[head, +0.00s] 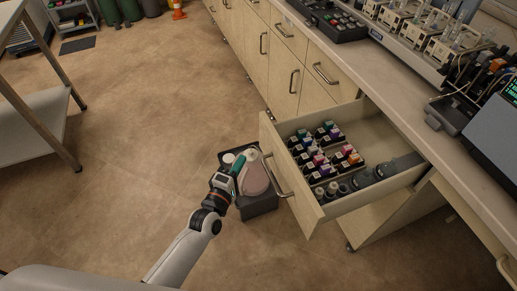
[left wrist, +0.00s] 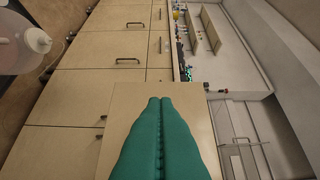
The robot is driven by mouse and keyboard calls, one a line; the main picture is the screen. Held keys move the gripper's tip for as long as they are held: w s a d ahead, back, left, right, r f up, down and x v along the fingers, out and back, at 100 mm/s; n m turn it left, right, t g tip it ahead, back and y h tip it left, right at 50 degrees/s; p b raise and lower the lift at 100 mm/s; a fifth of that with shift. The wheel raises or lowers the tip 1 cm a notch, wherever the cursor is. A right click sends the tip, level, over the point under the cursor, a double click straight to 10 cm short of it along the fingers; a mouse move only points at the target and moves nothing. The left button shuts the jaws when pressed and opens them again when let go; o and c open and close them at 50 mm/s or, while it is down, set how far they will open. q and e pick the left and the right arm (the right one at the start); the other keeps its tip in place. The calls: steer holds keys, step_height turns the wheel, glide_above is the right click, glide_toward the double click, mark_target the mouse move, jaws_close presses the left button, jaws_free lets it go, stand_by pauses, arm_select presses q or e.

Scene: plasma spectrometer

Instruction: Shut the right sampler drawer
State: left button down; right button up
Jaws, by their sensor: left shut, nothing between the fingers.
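The sampler drawer (head: 373,133) stands pulled out from the bench in the head view, its pale wooden front panel (head: 296,200) facing left. A dark bar handle (head: 279,178) is on that panel. Inside are several small coloured-label vials or boxes (head: 325,150) and dark bottles. My left gripper (head: 240,164) has green fingers, which are shut and empty, left of the panel. In the left wrist view the shut fingertips (left wrist: 160,101) overlap a pale panel (left wrist: 132,95); I cannot tell whether they touch it. My right gripper is not in view.
A dark bin (head: 262,207) with a pinkish jug and a white-capped bottle stands on the floor below my left gripper. Closed cabinets (head: 285,75) line the bench to the far side. A countertop (head: 400,95) with instruments runs above the drawer. Open floor (head: 130,130) lies left.

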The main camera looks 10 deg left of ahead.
mark_target(264, 139)
arm_select(q)
steer(key=w+d, duration=0.1)
steer(key=w, duration=0.1)
steer(key=w+d, duration=0.1)
steer(key=w, duration=0.1)
steer(key=w+d, duration=0.1)
steer(key=d, duration=0.1)
steer(key=shift+w, duration=0.4)
steer(key=shift+w+d, duration=0.15)
steer(key=shift+d, duration=0.15)
